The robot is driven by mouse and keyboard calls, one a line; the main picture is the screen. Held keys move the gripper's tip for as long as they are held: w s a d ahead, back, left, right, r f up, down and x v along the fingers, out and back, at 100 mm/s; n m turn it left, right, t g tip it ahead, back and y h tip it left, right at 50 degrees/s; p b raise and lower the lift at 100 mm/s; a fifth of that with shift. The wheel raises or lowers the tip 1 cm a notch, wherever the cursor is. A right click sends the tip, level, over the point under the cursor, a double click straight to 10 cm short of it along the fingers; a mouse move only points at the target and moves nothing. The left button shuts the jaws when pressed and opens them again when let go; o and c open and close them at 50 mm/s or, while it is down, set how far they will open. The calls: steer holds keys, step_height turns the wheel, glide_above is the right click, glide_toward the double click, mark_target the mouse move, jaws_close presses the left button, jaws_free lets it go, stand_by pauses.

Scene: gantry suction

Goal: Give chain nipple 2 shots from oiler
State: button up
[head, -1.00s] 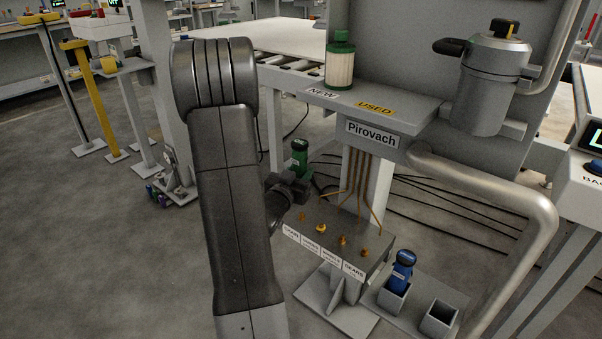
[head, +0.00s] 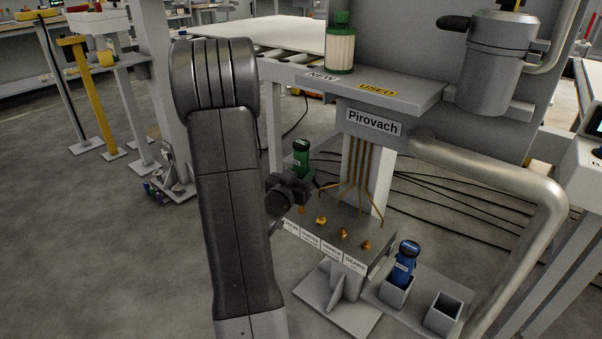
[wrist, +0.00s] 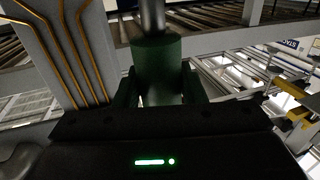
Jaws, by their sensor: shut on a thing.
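My gripper (head: 298,188) is shut on a green oiler (head: 301,157), which stands about upright in the jaws. In the wrist view the green oiler (wrist: 157,60) sits between the two fingers (wrist: 160,92), with a grey metal part above it. The nipple block (head: 345,255) carries a row of brass nipples. The leftmost nipple (head: 301,210) is just below my gripper and partly hidden; its label is partly covered by my arm. The oiler appears above and behind this nipple; I cannot tell whether it touches anything.
A blue oiler (head: 405,265) stands in a holder right of the block, beside an empty holder (head: 443,313). Copper pipes (head: 360,170) run down to the nipples. The shelf (head: 420,90) with a green-capped filter (head: 340,45) is above. A thick grey pipe (head: 490,175) bends on the right.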

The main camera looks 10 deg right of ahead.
mark_target(298, 163)
steer(key=shift+f, duration=0.5)
steer(key=shift+f+b, duration=0.4)
steer(key=shift+b, duration=0.3)
steer(key=shift+r+p, duration=0.3)
steer(key=shift+r, duration=0.15)
steer(key=shift+f+b, duration=0.65)
stand_by(0.5)
steer(key=shift+r, duration=0.2)
steer(key=shift+r+p, duration=0.4)
steer(key=shift+r, duration=0.05)
stand_by(0.4)
steer(key=shift+r+p, duration=1.9)
steer(key=shift+r, duration=0.65)
